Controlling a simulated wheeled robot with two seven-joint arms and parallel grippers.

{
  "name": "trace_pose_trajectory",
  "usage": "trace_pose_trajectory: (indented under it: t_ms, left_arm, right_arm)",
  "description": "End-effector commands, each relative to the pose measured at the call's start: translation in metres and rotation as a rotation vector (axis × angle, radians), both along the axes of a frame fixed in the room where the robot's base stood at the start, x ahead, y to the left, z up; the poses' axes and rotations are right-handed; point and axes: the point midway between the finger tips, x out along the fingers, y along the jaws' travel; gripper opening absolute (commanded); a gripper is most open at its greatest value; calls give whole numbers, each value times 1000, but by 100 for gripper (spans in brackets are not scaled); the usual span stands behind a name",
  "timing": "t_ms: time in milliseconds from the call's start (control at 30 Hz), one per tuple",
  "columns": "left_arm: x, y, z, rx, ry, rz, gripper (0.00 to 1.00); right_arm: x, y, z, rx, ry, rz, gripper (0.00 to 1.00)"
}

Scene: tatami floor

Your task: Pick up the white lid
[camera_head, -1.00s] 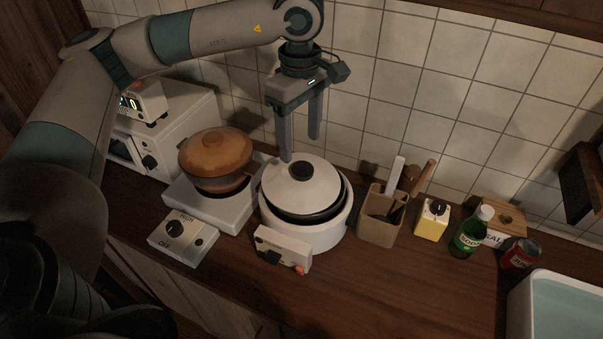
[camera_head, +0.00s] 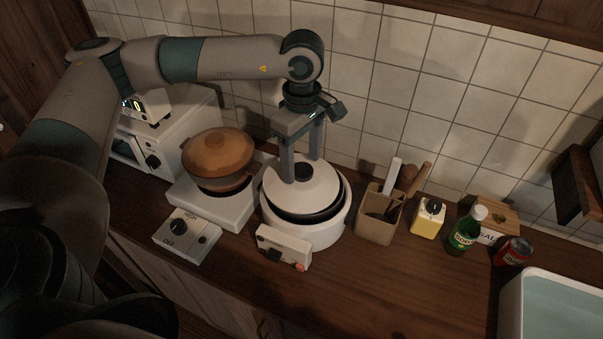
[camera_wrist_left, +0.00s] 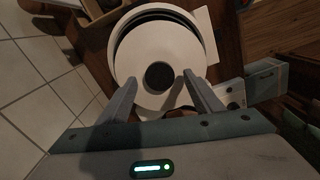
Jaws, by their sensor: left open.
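The white lid (camera_head: 322,192) with a dark round knob (camera_head: 303,172) sits slightly tilted on the white rice-cooker-like pot (camera_head: 303,236), leaving a dark inner rim showing at the front. My left gripper (camera_head: 301,172) is open and points down over the lid, its fingers close to either side of the knob. In the left wrist view the lid (camera_wrist_left: 150,45) and its knob (camera_wrist_left: 159,75) show just ahead of the two spread fingers. I cannot tell whether the fingers touch the lid. My right gripper is not in view.
A brown clay pot (camera_head: 217,155) stands on a white burner (camera_head: 222,206) to the left. A utensil holder (camera_head: 376,222), a yellow timer-like box (camera_head: 429,216), a green bottle (camera_head: 467,231) and a red can (camera_head: 513,251) stand to the right. The tiled wall is close behind.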

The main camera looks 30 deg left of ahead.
Motion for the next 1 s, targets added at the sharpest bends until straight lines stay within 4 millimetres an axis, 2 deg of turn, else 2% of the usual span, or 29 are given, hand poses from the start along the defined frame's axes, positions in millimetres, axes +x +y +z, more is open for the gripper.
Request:
trace_pose_trajectory:
  t_ms: [33, 200, 633, 667, 800, 900, 1000]
  left_arm:
    - [0, 0, -4, 1, 3, 1, 60]
    - [0, 0, -15, 0, 1, 1, 60]
    - [0, 0, -16, 0, 0, 1, 60]
    - [0, 0, -16, 0, 0, 1, 55]
    - [0, 0, -15, 0, 0, 1, 21]
    - [0, 0, -15, 0, 0, 1, 0]
    - [0, 0, -15, 0, -1, 1, 0]
  right_arm:
    - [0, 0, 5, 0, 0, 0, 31]
    - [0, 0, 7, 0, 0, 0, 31]
    - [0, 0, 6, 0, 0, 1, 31]
    - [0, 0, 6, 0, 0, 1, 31]
    - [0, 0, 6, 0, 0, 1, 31]
    - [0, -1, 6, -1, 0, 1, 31]
    - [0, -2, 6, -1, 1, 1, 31]
